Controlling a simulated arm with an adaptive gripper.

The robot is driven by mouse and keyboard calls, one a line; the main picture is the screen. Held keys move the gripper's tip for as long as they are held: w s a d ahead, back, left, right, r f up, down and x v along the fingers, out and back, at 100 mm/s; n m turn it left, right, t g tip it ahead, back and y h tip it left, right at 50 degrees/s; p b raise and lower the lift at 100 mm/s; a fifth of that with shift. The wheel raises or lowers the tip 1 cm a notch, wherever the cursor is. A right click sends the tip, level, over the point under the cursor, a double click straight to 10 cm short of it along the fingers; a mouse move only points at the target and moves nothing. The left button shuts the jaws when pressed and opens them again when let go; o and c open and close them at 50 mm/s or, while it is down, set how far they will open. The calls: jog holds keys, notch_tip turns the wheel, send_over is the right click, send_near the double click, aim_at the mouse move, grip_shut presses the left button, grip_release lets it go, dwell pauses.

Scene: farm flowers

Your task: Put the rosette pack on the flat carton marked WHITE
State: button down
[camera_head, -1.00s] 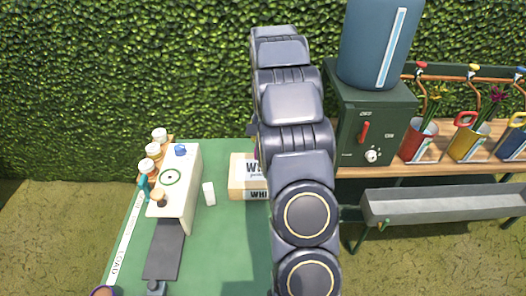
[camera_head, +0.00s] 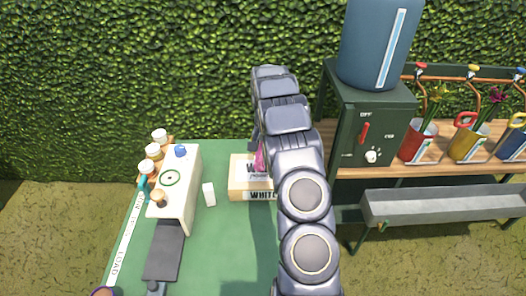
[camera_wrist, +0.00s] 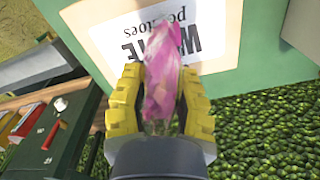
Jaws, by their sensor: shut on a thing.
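The flat carton marked WHITE (camera_head: 238,188) lies on the green table, with a white label on its top and WHITE on its front. The arm hides its right part. The label also shows in the wrist view (camera_wrist: 115,40), upside down. My gripper (camera_wrist: 162,72) has yellow ribbed fingers, shut on the pink rosette pack (camera_wrist: 160,95). The pack points out past the fingertips and overlaps the label. In the head view the pack (camera_head: 260,160) shows as a pink sliver at the carton's top, beside my arm. I cannot tell whether it touches the carton.
A cream machine (camera_head: 180,195) with a dark ramp stands left of the carton, beside several capped jars (camera_head: 152,151). A small white block (camera_head: 209,194) lies between machine and carton. A dark green dispenser (camera_head: 375,125) stands to the right. A hedge is behind.

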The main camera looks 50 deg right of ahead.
jog(key=shift+f, duration=0.2)
jog(key=c, duration=0.9)
grip_release()
